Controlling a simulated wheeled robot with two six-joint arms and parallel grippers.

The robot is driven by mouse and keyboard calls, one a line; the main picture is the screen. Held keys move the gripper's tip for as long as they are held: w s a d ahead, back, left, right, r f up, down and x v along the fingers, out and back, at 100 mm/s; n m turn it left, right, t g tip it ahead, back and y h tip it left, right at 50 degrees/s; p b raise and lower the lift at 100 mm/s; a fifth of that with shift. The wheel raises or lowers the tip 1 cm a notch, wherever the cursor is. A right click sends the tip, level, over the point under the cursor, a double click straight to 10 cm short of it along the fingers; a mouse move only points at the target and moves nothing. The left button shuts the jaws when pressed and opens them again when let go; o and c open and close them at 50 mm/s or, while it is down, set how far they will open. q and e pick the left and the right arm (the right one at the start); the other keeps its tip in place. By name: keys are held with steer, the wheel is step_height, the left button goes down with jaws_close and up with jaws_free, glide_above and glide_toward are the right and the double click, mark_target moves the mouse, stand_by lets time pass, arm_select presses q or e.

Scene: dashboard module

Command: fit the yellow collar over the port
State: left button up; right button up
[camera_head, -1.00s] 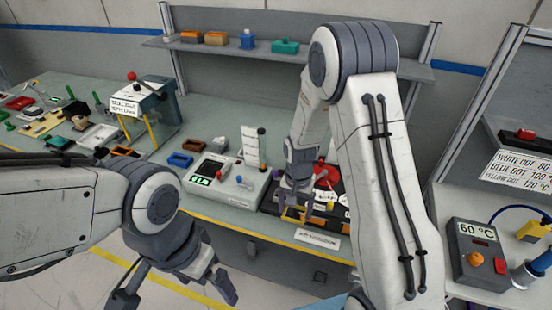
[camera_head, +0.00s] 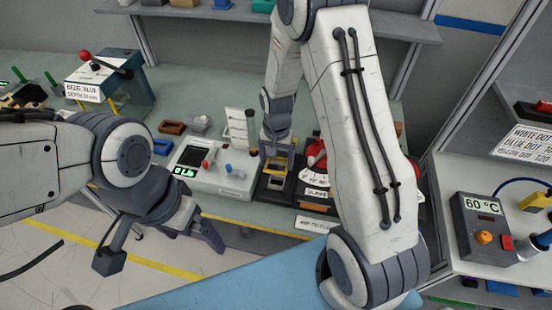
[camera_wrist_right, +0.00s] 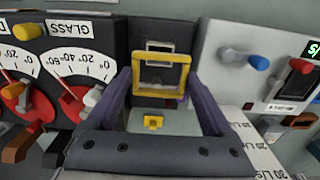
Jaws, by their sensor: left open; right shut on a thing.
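The yellow collar (camera_wrist_right: 187,73), a square frame, sits between the two fingers of my right gripper (camera_wrist_right: 163,92) in the right wrist view. The gripper is shut on it. The port (camera_wrist_right: 158,45), a pale rectangular rim on a dark panel, shows just beyond the collar's upper edge; I cannot tell whether they touch. In the head view my right gripper (camera_head: 276,157) is low over the dark module, with yellow between its fingers. My left gripper (camera_head: 160,247) is open and empty, in front of the bench edge.
A grey box with red and blue levers (camera_head: 215,172) stands beside the module on the left. Dial gauges with red knobs (camera_wrist_right: 40,95) lie close on the other side. A 60 °C box (camera_head: 483,233) stands at the right. Floor before the bench is partly clear.

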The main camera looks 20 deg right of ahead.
steer(key=b, duration=0.4)
glide_above(277, 177)
steer(key=s, duration=0.2)
steer(key=shift+w+a+f, duration=0.1)
steer(key=shift+a+f, duration=0.1)
steer(key=shift+f, duration=1.15)
steer(key=shift+w+a+f, duration=0.1)
steer(key=shift+a+f, duration=0.1)
steer(key=shift+f, duration=1.4)
steer(key=shift+s, duration=0.1)
steer(key=shift+f+b, duration=0.9)
steer(key=shift+f, duration=0.3)
steer(key=o, duration=1)
steer(key=shift+o, duration=0.2)
step_height(277, 177, up, 10)
steer(key=b, duration=0.2)
steer(key=shift+r, duration=0.25)
